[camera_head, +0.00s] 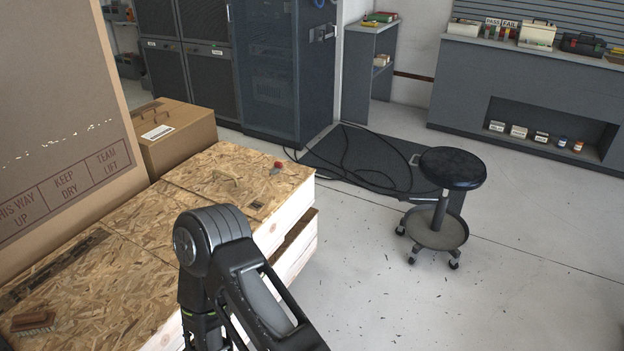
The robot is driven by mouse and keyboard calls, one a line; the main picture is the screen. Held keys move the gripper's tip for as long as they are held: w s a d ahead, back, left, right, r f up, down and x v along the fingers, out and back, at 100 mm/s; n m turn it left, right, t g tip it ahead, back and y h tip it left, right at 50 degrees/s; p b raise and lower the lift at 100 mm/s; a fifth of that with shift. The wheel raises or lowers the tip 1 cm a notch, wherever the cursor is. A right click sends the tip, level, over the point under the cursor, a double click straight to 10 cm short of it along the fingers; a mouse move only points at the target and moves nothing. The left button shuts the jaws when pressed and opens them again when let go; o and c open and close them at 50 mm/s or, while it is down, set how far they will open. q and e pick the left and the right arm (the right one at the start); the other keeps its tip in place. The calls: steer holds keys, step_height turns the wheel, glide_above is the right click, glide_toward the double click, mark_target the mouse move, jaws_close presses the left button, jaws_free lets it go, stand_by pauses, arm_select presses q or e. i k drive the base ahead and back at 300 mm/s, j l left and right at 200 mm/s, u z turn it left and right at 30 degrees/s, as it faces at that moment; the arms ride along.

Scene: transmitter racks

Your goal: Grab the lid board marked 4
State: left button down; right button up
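A wooden crate (290,211) with pale side planks stands at the left, topped with chipboard lid boards. A far board (215,175) and a nearer board (105,262) lie flat on it, with a seam between them. A small dark mark (255,205) shows near the far board's right edge. I cannot read a 4 on any board. One of my dark arms rises from the bottom middle and covers part of the crate's front and right side. Neither gripper is in view.
A small red-handled tool (277,168) and a brown brush-like block (33,322) lie on the boards. A tall cardboard box (60,100) and a brown case (180,150) stand beside them. Cables cross a dark mat (345,165).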

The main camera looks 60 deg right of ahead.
mark_target(259, 196)
steer(key=z, duration=1.45)
steer(key=i+l, duration=0.3)
steer(key=i, duration=0.15)
steer(key=i+l, duration=0.3)
steer(key=i, duration=0.15)
steer(key=i+l+z, duration=0.1)
steer(key=i+l, duration=0.2)
steer(key=i, duration=0.15)
steer(key=i+l, duration=0.25)
steer(key=i, duration=0.2)
